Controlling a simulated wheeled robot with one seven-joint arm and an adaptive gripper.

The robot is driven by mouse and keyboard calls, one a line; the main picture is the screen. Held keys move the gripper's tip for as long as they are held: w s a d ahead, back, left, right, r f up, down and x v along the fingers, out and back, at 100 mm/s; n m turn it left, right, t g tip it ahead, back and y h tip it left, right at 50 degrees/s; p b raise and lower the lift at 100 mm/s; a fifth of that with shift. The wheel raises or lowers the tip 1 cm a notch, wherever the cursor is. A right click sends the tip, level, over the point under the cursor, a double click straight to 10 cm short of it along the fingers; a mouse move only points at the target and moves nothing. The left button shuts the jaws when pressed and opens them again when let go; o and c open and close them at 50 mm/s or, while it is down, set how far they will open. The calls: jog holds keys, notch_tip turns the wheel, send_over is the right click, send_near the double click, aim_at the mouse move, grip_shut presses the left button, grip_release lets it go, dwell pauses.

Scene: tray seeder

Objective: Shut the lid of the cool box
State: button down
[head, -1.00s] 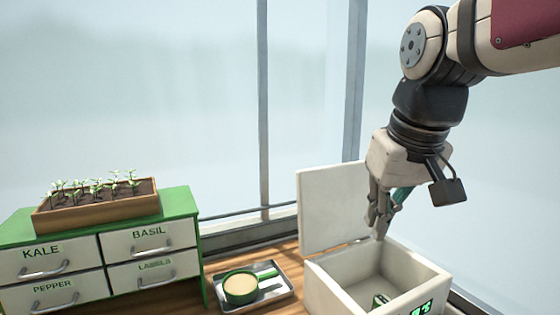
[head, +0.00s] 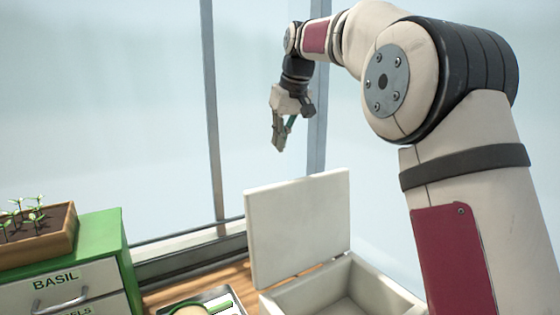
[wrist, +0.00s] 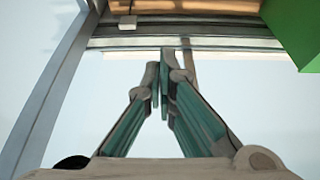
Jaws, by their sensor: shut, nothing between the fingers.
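The cool box (head: 288,300) is a white open box at the bottom of the head view, its lower part cut off by the frame. Its white lid (head: 298,228) stands upright along the back edge, open. My gripper (head: 279,148) is above and behind the lid in the head view, pointing down, apart from it. The gripper is shut and empty; in the wrist view the fingertips (wrist: 160,68) meet. The lid's touch with anything else is not seen.
A green drawer unit (head: 120,250) with a seedling tray (head: 60,245) on top stands at the left. A metal tray (head: 235,300) with a green-handled scoop (head: 219,305) lies between it and the box. Window posts (head: 212,120) rise behind.

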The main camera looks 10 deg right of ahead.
notch_tip(320, 180, down, 9)
jog(key=p, duration=0.3)
jog(key=shift+s, duration=0.2)
jog(key=shift+f, duration=0.1)
dwell(0.4)
